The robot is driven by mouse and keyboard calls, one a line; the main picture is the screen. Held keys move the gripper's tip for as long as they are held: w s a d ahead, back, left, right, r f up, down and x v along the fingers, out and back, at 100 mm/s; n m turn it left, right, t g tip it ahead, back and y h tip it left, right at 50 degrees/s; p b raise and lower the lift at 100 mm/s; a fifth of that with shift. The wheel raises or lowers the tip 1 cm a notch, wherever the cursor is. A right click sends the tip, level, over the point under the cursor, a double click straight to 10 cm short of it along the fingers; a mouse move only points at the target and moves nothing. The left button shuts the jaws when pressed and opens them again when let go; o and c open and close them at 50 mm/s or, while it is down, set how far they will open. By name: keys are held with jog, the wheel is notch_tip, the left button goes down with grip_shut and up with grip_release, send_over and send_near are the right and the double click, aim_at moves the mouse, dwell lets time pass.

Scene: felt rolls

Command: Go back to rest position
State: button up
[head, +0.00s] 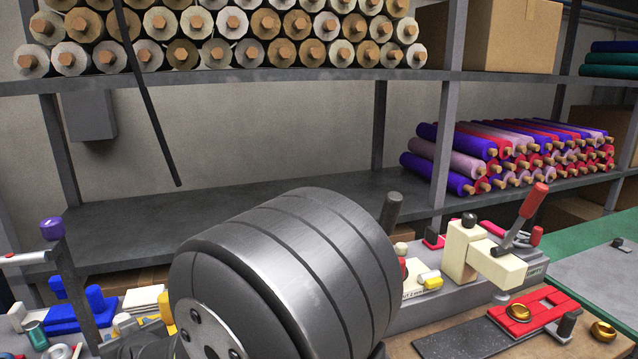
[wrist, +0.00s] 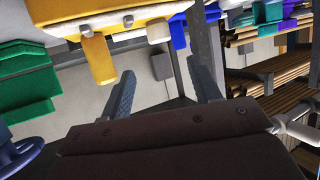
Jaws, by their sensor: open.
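My gripper (wrist: 161,70) shows in the wrist view with its two dark fingers spread apart. It is open, and nothing is between the fingers. Past the fingertips are a yellow bin-like thing (wrist: 110,22) at the top and a grey wall. The head view does not show my gripper; a large part of my own arm fills its lower middle. Purple, red and pink felt rolls (head: 505,150) lie stacked on the right of the middle shelf. Pale and tan rolls (head: 215,38) fill the upper shelf.
The middle shelf (head: 240,200) is bare left of the coloured rolls. A cream and red bench device (head: 485,250) stands at right behind a red plate (head: 533,311). Blue items (head: 65,318) crowd the lower left. A cardboard box (head: 510,35) sits on the upper shelf.

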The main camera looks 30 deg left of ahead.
jog(key=shift+v, duration=1.8)
